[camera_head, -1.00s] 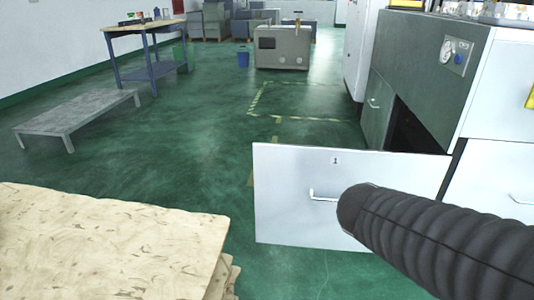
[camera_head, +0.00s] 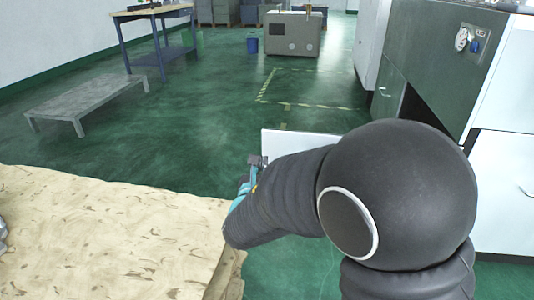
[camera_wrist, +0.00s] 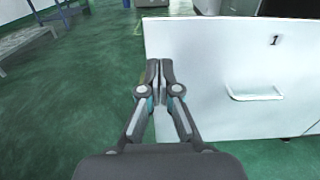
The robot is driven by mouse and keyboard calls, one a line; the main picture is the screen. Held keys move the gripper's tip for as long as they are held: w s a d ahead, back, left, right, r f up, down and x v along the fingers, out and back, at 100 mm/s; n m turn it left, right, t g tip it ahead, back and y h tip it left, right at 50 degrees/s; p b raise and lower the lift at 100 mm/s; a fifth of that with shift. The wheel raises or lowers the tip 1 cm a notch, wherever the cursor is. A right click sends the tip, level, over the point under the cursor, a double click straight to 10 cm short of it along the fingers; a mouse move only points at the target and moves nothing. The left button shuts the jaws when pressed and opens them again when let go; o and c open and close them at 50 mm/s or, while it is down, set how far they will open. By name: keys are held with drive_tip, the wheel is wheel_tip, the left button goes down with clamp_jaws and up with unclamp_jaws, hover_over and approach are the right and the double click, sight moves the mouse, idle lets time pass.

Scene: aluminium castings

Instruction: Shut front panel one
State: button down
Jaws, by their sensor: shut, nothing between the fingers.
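Front panel one (camera_wrist: 222,72) is a white panel with a "1" and a pale bar handle (camera_wrist: 255,95). It stands swung open, out from the grey machine (camera_head: 440,60). In the head view only a strip of the panel (camera_head: 295,143) shows; my arm hides the rest. My gripper (camera_wrist: 160,66) is shut and empty, in front of the panel near its left, free edge. The handle is to the right of the fingers. I cannot tell whether the fingertips touch the panel. In the head view my gripper (camera_head: 257,163) is at the panel's left edge, partly hidden by my arm.
A dark opening (camera_head: 410,108) shows in the machine behind the panel. A stack of pale boards (camera_head: 110,230) fills the lower left. A low grey bench (camera_head: 85,95) and a blue-legged table (camera_head: 158,40) stand at the left. The green floor between is clear.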

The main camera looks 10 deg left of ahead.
sight(272, 135)
drive_tip(key=w, duration=0.4)
drive_tip(key=w+p, duration=0.1)
drive_tip(key=w, duration=0.8)
drive_tip(key=shift+a, duration=0.4)
